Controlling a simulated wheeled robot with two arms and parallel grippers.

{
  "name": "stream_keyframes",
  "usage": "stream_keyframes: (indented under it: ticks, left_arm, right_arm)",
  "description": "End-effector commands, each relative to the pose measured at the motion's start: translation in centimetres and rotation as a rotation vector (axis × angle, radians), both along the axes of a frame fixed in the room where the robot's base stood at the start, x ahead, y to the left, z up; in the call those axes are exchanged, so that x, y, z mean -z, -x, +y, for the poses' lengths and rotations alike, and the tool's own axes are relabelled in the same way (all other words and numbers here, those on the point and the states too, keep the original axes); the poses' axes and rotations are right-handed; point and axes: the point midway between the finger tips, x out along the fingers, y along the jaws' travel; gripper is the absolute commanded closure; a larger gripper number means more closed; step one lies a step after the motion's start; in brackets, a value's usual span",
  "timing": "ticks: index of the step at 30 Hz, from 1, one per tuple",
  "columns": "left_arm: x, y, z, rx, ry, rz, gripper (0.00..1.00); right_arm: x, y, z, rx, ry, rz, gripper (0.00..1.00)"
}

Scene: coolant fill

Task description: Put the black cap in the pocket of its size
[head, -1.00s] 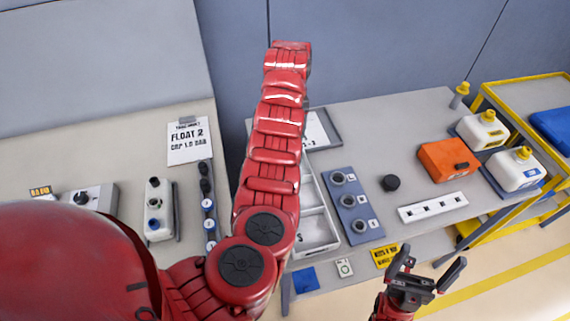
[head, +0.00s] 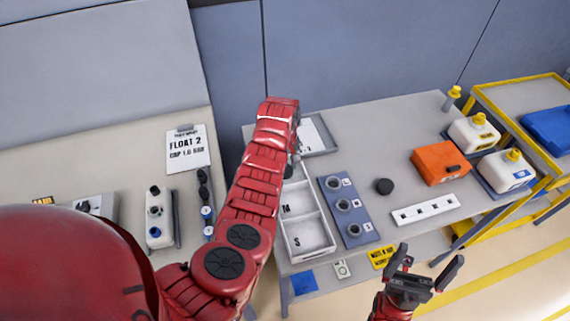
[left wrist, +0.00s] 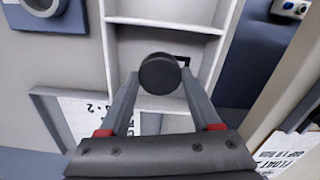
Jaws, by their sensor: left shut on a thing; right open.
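My left gripper (left wrist: 160,82) is shut on a black round cap (left wrist: 159,72), held between the fingertips. In the left wrist view the cap shows in front of the far compartment of a white tray (left wrist: 213,95) and partly covers a dark label there. I cannot tell its height above the tray floor. In the head view the tray (head: 333,246) shows pockets marked M and S; my left arm hides part of the far pocket and most of the gripper. My right gripper (head: 430,264) is open and empty in front of the table.
Right of the tray is a blue board with rings (head: 339,238). Another black round piece (head: 384,186) lies beyond it, near a white strip (head: 424,209), an orange container (head: 440,162) and white jugs (head: 473,134). A clipboard (head: 319,136) lies behind the tray.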

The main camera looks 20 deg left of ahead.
Motion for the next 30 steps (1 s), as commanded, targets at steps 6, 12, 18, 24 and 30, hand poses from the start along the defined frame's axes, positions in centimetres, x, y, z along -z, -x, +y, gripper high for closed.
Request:
stream_keyframes:
  ticks: [6,12,18,24,30]
  left_arm:
    - [0.2,-0.1,0.0,0.002,-0.001,-0.004,0.96]
    - [0.6,-0.1,0.0,0.002,-0.001,-0.004,0.32]
    - [0.5,-0.1,0.0,0.002,-0.001,-0.004,0.05]
    - [0.5,-0.1,0.0,0.002,-0.001,-0.003,0.05]
    - [-0.5,-0.1,0.0,0.002,-0.001,-0.004,0.05]
  right_arm:
    - [-0.1,0.0,0.0,0.0,0.0,0.0,0.0]
    - [0.2,0.0,0.0,0.0,0.0,0.0,0.0]
    - [0.1,0.0,0.0,0.0,0.0,0.0,0.0]
    - [0.1,0.0,0.0,0.0,0.0,0.0,0.0]
    - [0.4,0.0,0.0,0.0,0.0,0.0,0.0]
